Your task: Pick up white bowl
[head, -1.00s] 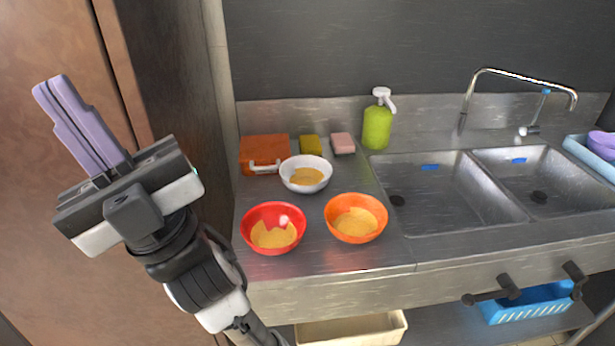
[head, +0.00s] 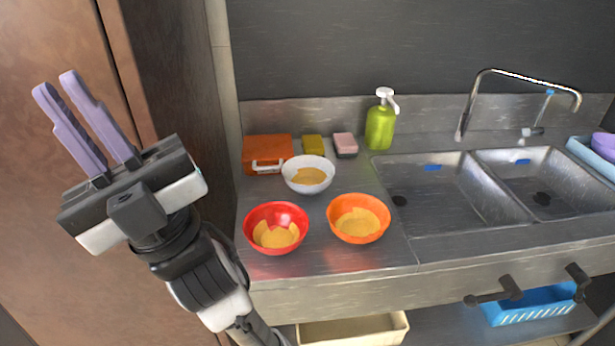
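The white bowl (head: 308,184) stands upright on the steel counter, with yellow-orange congee inside. It is behind the red bowl (head: 276,247) and the orange bowl (head: 358,236), which also hold yellow-orange contents. My gripper (head: 62,82) is at the left, raised in front of the brown panel, with its two purple fingers pointing up. The fingers are apart with nothing between them. The gripper is well to the left of the white bowl and not touching it.
A yellow sponge (head: 313,145), a pink sponge (head: 345,143) and a green soap bottle (head: 380,128) stand along the wall. A double sink (head: 455,195) with a faucet (head: 520,72) is at right. A dark side wall (head: 185,110) stands left of the counter.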

